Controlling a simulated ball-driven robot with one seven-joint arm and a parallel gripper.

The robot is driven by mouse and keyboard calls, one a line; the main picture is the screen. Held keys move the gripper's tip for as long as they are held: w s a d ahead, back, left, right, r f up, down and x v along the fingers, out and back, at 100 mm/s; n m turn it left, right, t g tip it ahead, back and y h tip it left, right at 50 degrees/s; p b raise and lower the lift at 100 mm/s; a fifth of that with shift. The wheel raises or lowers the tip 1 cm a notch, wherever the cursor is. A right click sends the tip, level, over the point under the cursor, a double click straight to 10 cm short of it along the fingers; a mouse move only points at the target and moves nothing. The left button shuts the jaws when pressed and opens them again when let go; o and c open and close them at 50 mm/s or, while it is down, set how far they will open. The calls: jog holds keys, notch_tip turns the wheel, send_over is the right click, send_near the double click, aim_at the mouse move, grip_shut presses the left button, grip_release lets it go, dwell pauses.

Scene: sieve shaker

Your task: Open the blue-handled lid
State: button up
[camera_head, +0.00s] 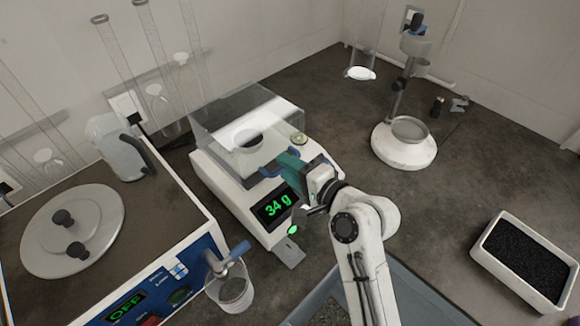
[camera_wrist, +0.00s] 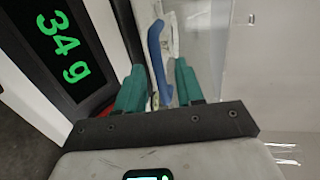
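The clear lid (camera_head: 222,105) sits over the white balance (camera_head: 225,185), whose display reads 34 g; it looks lowered. Its blue handle (camera_head: 268,169) is on the front side, partly hidden by my gripper (camera_head: 286,163). In the wrist view the handle (camera_wrist: 155,45) runs lengthwise between the two teal fingers of my gripper (camera_wrist: 159,68). A gap shows on both sides of the handle, so the fingers are open and not clamped on it.
A machine with a round grey lid (camera_head: 45,245) and an OFF display stands at left. A cup (camera_head: 232,292) stands beside it. A white stand (camera_head: 405,150) is at back right, and a tray of black grains (camera_head: 490,238) at right. The counter between is clear.

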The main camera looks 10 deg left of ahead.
grip_shut()
dwell(0.4)
dwell(0.4)
